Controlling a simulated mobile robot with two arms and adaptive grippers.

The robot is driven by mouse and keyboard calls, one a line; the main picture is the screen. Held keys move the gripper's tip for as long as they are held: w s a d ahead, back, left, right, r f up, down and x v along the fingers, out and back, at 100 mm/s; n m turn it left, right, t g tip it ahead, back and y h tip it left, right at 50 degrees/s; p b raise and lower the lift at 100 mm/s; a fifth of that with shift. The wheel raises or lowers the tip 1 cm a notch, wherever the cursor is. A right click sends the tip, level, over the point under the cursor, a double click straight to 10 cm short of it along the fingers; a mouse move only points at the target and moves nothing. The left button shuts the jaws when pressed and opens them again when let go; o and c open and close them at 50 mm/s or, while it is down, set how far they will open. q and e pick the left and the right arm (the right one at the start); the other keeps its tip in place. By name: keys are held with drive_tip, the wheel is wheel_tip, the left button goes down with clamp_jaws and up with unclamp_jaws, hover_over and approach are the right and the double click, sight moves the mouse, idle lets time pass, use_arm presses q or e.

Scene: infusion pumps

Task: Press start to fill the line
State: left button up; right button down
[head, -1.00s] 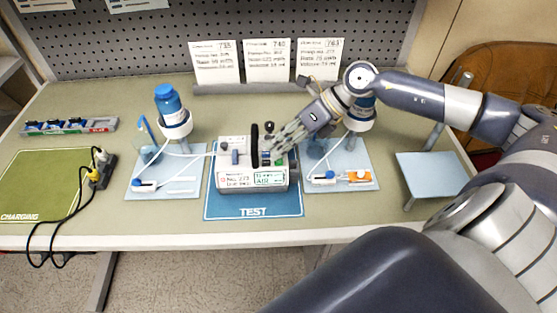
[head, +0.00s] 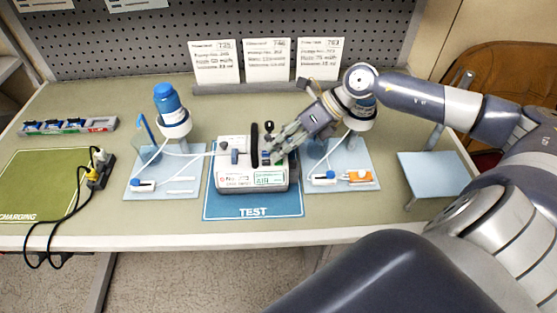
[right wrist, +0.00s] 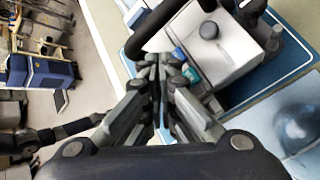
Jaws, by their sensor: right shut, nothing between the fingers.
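The infusion pump (head: 236,180) stands on the blue TEST mat (head: 253,206) in the middle of the bench. Its front shows two small labels with text, a green-edged one on the right; the text is blurred. A black handle bar (head: 255,145) runs across its top. My right gripper (head: 275,155) is shut and empty, its fingertips at the right part of the pump's top. In the right wrist view the shut fingertips (right wrist: 163,62) are close to a blue and a teal button (right wrist: 190,72) on the pump. Whether they touch is unclear. My left gripper is not in view.
Tubing runs from the left tray (head: 185,187) to the pump. Three cards (head: 267,61) stand behind. A power strip (head: 100,168) lies left.

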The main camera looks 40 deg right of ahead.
drive_tip(key=shift+f+b, duration=0.5)
idle(0.3)
idle(0.4)
drive_tip(key=shift+r+p, duration=0.5)
drive_tip(key=shift+r, duration=0.4)
drive_tip(key=shift+r, duration=0.1)
wheel_tip(320, 180, up, 5)
drive_tip(key=p, duration=0.2)
drive_tip(key=shift+p, duration=0.35)
idle(0.3)
